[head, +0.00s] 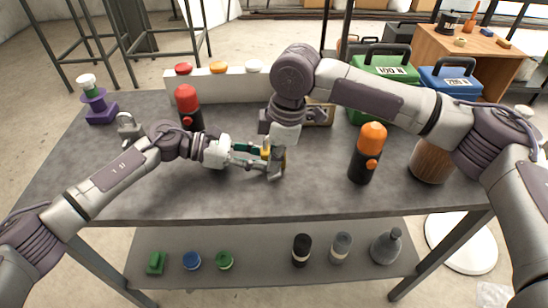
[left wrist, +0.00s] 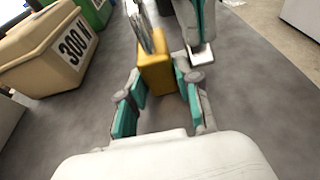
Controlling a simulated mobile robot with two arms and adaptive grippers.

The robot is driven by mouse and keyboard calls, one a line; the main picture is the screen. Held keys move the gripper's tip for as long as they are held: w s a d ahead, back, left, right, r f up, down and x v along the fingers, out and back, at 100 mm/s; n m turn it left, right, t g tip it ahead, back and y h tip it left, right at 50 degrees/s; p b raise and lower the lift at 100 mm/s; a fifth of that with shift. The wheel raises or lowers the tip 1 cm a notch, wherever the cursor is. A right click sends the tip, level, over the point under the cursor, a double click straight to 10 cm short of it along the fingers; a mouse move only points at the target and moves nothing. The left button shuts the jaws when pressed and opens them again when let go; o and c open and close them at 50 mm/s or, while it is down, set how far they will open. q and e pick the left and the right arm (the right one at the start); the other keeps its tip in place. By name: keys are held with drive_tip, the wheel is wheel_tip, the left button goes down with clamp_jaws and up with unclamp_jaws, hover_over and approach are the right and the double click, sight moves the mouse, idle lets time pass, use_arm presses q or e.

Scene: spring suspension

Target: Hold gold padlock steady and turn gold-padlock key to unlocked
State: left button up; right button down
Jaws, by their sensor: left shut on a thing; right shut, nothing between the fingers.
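The gold padlock (left wrist: 156,68) stands on the table between my left gripper's fingers (left wrist: 157,92) in the left wrist view, its grey shackle away from my palm. In the head view my left gripper (head: 264,160) reaches in from the left and is shut on it; the padlock is mostly hidden there by the grippers. My right gripper (head: 276,170) points down right beside the padlock and is shut with nothing in it. Its tip also shows in the left wrist view (left wrist: 201,54), just right of the padlock. I cannot make out the key.
A silver padlock (head: 130,130) stands at the left. A red-topped cylinder (head: 188,107), an orange-topped cylinder (head: 367,153) and a wooden cylinder (head: 432,160) stand around. A beige box marked 300 N (left wrist: 45,50) and a green box (head: 383,70) stand behind. The front left tabletop is clear.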

drive_tip(key=shift+d, duration=0.1)
drive_tip(key=shift+s+d+f+y, duration=0.1)
drive_tip(key=shift+d+f+y, duration=0.4)
drive_tip(key=shift+y, duration=0.5)
use_arm(q)
drive_tip(key=shift+r, duration=0.1)
use_arm(e)
drive_tip(key=shift+d+f+y, duration=0.2)
drive_tip(key=shift+d+y, duration=0.05)
drive_tip(key=shift+y, duration=0.75)
drive_tip(key=shift+d+f+y, duration=0.15)
drive_tip(key=shift+d+y, duration=0.1)
drive_tip(key=shift+y, duration=0.75)
use_arm(q)
drive_tip(key=shift+s, duration=0.1)
